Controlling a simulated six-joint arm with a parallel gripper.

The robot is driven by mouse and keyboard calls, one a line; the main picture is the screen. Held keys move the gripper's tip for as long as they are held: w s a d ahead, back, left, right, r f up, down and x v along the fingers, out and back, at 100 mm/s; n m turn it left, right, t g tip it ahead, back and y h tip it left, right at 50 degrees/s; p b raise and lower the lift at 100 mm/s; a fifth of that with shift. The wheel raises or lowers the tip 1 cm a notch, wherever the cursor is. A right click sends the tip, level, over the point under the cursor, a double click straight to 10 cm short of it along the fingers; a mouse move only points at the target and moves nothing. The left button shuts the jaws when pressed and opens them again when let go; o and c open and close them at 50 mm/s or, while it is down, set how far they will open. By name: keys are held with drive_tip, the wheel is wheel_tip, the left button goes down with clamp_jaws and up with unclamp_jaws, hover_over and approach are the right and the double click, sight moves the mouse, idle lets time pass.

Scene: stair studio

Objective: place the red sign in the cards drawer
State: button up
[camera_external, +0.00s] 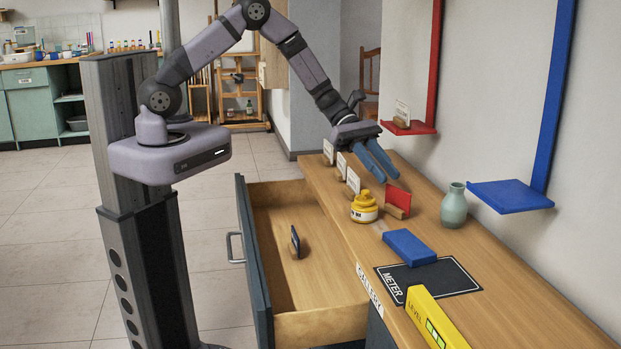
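The red sign (398,199) stands upright in a small wooden holder on the wooden counter, between the yellow pot and the green vase. My gripper (389,178) has two blue fingers pointing down, just above and behind the red sign. The fingers are a little apart with nothing visible between them. A drawer (322,325) is pulled out on the left side of the counter; no cards label is visible on it.
Several white cards (353,181) stand in a row along the counter's left edge. Red (411,128) and blue (510,197) wall shelves overhang the right.

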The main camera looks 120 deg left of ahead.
drive_tip(key=b+v, duration=0.1)
drive_tip(key=v, duration=0.7)
drive_tip(key=shift+s+a+r, duration=0.15)
drive_tip(key=shift+s+a, duration=0.05)
drive_tip(key=shift+s, duration=0.1)
drive_tip(key=s+d+f+m+g+h, duration=0.1)
drive_tip(key=s+d+m+g, duration=0.15)
drive_tip(key=d+m, duration=0.5)
drive_tip(key=s+d+f+m+g+h, duration=0.15)
drive_tip(key=d+m+g, duration=0.25)
drive_tip(key=d, duration=0.7)
drive_tip(key=s+d+f+m+g+y, duration=0.1)
drive_tip(key=s+d+m+g+y, duration=0.1)
drive_tip(key=s+d+m, duration=0.3)
drive_tip(key=s+d+f+m+g+y, duration=0.1)
drive_tip(key=s+d+m+g+y, duration=0.2)
drive_tip(key=s+m, duration=0.4)
drive_tip(key=d+m+y, duration=0.1)
drive_tip(key=m, duration=0.5)
drive_tip(key=shift+s+d, duration=0.25)
drive_tip(key=shift+d, duration=0.15)
drive_tip(key=shift+o, duration=0.7)
drive_tip(key=shift+s+f+m+y, duration=0.2)
drive_tip(key=shift+s+m+y, duration=0.2)
drive_tip(key=shift+m, duration=0.65)
